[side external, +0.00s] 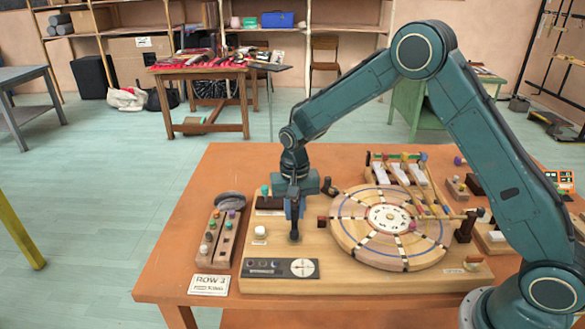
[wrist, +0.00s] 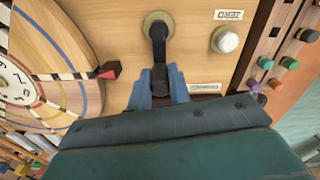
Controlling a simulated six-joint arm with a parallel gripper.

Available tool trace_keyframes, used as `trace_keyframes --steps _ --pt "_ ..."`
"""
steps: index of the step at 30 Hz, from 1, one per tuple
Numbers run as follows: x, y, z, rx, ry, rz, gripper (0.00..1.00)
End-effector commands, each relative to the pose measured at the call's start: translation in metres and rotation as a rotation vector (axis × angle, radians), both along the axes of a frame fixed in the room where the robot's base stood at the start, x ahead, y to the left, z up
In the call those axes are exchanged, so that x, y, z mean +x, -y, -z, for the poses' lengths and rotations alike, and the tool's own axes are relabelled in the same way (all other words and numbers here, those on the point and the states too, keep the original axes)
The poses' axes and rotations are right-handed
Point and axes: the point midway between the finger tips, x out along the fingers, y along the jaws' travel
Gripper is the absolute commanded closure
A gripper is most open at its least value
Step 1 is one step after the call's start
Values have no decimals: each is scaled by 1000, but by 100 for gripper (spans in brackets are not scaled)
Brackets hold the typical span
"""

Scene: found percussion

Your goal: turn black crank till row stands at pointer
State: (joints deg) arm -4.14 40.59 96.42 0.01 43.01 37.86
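The black crank (wrist: 157,48) has its hub on a round brass plate on the wooden board; it also shows in the side view (side external: 294,234). My gripper (wrist: 160,88) has its blue fingers on both sides of the crank's handle end and appears closed on it; in the side view my gripper (side external: 292,207) points down at the crank. The wooden disc (side external: 375,251) has coloured rings and striped rows around a numbered white centre (wrist: 14,82). The dark red pointer (wrist: 109,70) sits at the disc's edge, and a striped row lies close to its tip. That row's number is unreadable.
A card reading "ROW 3" (side external: 208,285) lies at the table's front left. A white button (wrist: 227,40) by a "ZERO" label is beside the crank. A peg rack (side external: 218,236) stands left of the board. Mallets (side external: 424,186) and white bars are behind the disc.

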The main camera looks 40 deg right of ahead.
Motion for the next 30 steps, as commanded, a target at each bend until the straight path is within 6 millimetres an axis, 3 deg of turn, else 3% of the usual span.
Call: trace_keyframes --steps 2,16,30 --pt "0 0 0 0 0 0 100" --pt "2 -2 0 1 1 -65 100" --pt "11 -15 -1 0 2 -405 100"
